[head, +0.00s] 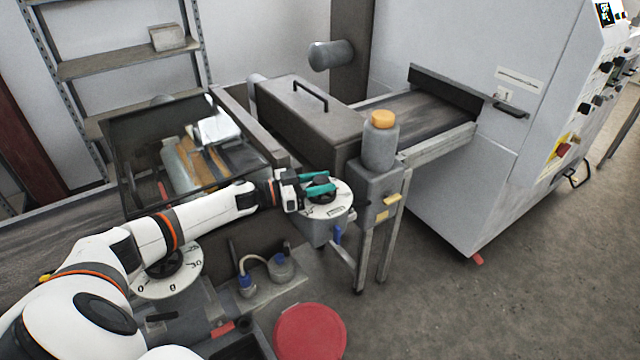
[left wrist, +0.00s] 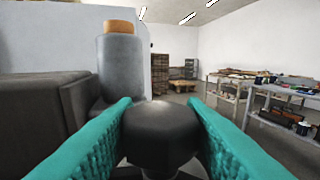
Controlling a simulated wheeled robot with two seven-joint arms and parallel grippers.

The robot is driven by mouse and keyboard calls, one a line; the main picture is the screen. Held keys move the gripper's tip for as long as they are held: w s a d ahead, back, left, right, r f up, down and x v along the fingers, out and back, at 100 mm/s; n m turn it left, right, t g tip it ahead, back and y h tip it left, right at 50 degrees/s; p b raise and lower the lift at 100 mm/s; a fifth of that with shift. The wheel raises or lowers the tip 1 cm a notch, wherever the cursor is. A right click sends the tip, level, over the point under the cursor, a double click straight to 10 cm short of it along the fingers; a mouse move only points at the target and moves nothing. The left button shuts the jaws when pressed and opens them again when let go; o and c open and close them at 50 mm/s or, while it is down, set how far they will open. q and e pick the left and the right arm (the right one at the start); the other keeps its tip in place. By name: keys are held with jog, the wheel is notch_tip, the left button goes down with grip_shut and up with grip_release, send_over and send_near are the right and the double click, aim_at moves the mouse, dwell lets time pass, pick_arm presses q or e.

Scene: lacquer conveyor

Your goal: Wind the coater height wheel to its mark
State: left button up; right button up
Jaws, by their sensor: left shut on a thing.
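A dark wheel knob (head: 320,183) stands over a round white dial (head: 333,205) on a grey box beside the conveyor. My left gripper (head: 318,186) is shut on this knob, with a teal finger on each side of it. In the left wrist view, the knob (left wrist: 161,132) fills the space between the fingers. The dial's mark is too small to read. A second dark wheel (head: 165,264) on a white numbered dial (head: 185,275) sits at the lower left, partly behind my arm. I cannot tell from labels which wheel sets the coater height. My right gripper is not in view.
A dark handled cover (head: 305,115) lies behind, and a glazed hood (head: 185,150) is at left. A red round lid (head: 310,332) is in front. The floor at right is clear.

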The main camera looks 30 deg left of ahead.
pick_arm(q)
jog(key=shift+r, duration=0.1)
jog(key=o, duration=0.7)
jog(key=shift+o, duration=1.4)
jog(key=shift+w+d, duration=0.1)
jog(key=shift+w, duration=0.05)
jog(key=b+v, duration=0.1)
jog(key=v, duration=0.3)
jog(key=b+v, duration=0.1)
jog(key=v, duration=0.1)
jog(key=shift+s+a+f+b, duration=0.25)
jog(key=shift+s+b, duration=0.05)
jog(key=shift+s+a+r, duration=0.15)
jog(key=shift+s+a, duration=0.05)
jog(key=shift+s, duration=0.1)
